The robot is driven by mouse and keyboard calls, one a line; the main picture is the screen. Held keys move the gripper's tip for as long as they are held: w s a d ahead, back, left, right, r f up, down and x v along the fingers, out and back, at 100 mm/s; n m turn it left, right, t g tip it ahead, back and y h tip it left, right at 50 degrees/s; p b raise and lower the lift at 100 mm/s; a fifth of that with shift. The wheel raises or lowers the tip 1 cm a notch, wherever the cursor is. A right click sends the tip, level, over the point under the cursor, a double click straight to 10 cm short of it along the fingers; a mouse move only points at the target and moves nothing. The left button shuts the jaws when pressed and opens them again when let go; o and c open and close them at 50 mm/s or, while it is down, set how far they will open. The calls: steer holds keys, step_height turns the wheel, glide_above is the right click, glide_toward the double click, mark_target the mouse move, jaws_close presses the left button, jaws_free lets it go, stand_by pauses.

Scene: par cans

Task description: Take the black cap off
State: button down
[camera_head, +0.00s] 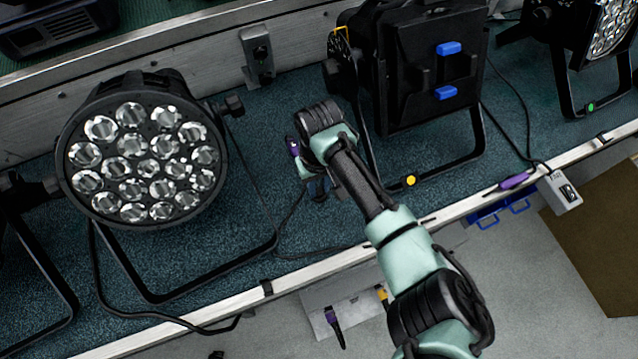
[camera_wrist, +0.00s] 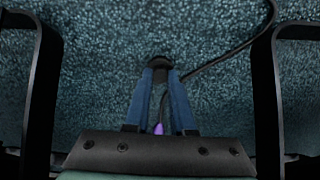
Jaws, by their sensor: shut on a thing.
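My gripper (camera_wrist: 160,72) points down at the teal carpeted surface between two par cans. Its blue fingers close together on a small dark piece (camera_wrist: 159,62), which looks like the black cap. In the head view my gripper (camera_head: 318,192) is partly hidden by my arm, and the piece in it cannot be made out there. A black cable (camera_wrist: 232,57) runs from beside the fingertips to the upper right in the wrist view; I cannot tell whether it joins the piece. A bit of purple (camera_wrist: 158,128) shows between the fingers.
A par can with many lenses (camera_head: 145,160) stands left of my gripper. A black housing with blue clips (camera_head: 430,70) stands close on the right. Their bracket legs flank my gripper. A metal rail (camera_head: 330,262) edges the carpet (camera_head: 240,250). A purple-handled tool (camera_head: 515,181) lies on the rail.

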mark_target(319, 190)
steer(key=shift+f, duration=0.2)
steer(key=c, duration=0.7)
jaws_free()
step_height(319, 190, up, 13)
steer(key=shift+p, duration=0.45)
